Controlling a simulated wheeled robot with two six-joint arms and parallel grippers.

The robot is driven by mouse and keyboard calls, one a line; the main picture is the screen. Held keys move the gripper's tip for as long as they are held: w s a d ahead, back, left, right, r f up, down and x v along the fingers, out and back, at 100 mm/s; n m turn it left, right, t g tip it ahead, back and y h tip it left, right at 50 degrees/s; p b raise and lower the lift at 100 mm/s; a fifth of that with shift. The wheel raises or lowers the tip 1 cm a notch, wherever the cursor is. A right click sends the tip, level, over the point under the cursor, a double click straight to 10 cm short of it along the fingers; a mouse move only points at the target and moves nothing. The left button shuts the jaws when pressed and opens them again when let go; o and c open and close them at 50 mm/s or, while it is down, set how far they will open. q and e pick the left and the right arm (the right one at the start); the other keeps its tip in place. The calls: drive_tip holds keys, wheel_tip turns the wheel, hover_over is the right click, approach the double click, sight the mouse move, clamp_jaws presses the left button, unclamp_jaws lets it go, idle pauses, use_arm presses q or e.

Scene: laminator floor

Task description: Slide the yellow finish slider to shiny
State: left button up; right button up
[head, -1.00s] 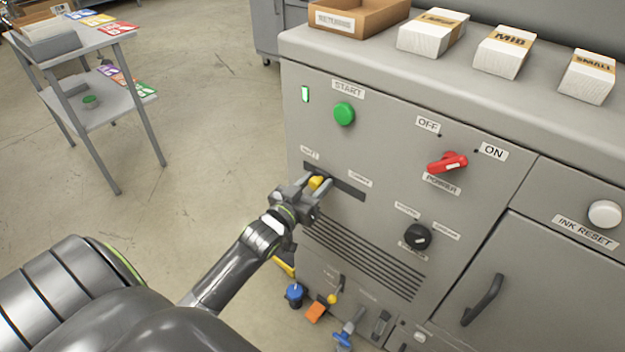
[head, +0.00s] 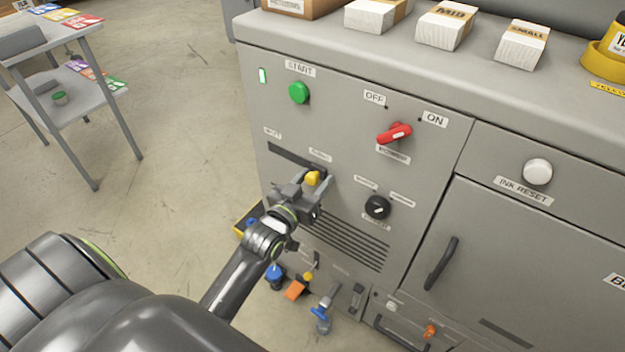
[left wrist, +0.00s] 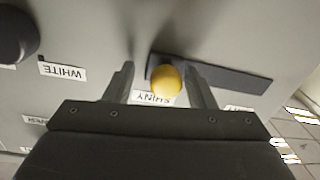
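The yellow finish slider (head: 313,178) is a round knob in a dark slot (head: 290,160) on the grey machine front. It stands at the slot's right end in the head view. In the left wrist view the slider (left wrist: 166,82) is beside the upside-down SHINY label (left wrist: 152,97), which it partly covers. My left gripper (head: 308,190) is at the knob, with one finger on either side. In the left wrist view the gripper (left wrist: 160,85) is open; its right finger is close to the knob, with a gap at the left one. My right gripper is out of view.
Nearby are a green START button (head: 299,92), a red power switch (head: 394,133) and a black dial (head: 377,207). Vent slits (head: 350,242) lie below. A grey cart (head: 60,75) stands left, with open floor between.

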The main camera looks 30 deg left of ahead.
use_arm(q)
drive_tip(key=shift+s+a, duration=0.1)
drive_tip(key=shift+s, duration=0.4)
drive_tip(key=s+b, duration=0.4)
drive_tip(key=s, duration=1.2)
drive_tip(key=shift+s, duration=0.2)
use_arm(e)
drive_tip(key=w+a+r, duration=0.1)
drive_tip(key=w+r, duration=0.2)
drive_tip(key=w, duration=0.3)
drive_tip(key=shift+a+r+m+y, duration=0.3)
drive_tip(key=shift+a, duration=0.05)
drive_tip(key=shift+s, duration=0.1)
